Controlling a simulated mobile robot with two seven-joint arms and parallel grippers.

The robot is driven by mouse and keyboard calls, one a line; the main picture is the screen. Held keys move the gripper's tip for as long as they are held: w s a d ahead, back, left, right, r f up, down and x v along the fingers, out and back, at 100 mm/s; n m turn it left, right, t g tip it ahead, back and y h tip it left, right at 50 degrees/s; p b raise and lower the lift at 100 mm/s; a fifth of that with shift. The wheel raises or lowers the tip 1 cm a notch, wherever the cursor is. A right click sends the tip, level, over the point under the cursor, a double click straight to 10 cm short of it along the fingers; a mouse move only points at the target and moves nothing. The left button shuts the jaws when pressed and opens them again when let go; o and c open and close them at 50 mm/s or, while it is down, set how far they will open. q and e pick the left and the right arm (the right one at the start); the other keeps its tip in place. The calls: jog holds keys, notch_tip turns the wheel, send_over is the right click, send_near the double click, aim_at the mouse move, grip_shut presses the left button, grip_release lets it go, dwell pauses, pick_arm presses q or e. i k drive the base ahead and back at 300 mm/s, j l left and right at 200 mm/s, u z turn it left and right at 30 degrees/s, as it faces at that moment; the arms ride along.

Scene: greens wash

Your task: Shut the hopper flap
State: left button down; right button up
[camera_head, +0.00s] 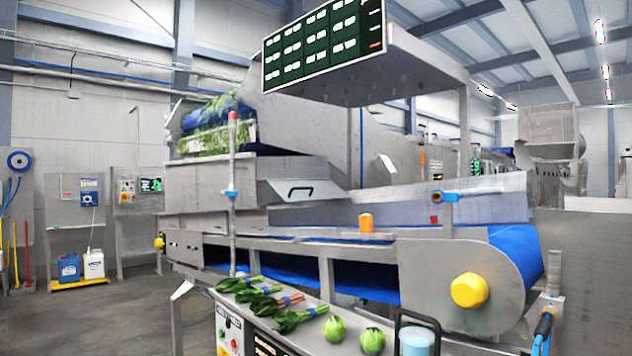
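A grey metal panel with a black handle (300,190), which looks like the hopper flap, sits low on the front of the large washing machine, under the grey hopper body (300,125). It juts out from the machine front at a slant, above the conveyor. I cannot tell exactly how far it stands from its frame. Leafy greens (215,115) lie on a blue belt at the hopper's left. Neither of my grippers shows in this view.
A blue conveyor belt (515,250) with a yellow end cap (469,290) runs below. An orange block (365,222) sits on its ledge. Bunched greens (285,318) and round heads (334,329) lie on a front shelf. An upright pole (232,190) stands left of the panel.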

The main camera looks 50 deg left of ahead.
aim_at(313, 185)
jog(key=k+j+z, duration=0.1)
jog(key=j, duration=0.25)
jog(key=j+z, duration=0.1)
jog(key=j, duration=0.25)
jog(key=k+j+z, duration=0.15)
jog(key=k+j, duration=0.15)
jog(key=j, duration=0.25)
jog(key=k+j, duration=0.1)
jog(key=j, duration=0.3)
jog(key=k+j, duration=0.15)
jog(key=j, duration=0.25)
jog(key=i+z, duration=0.05)
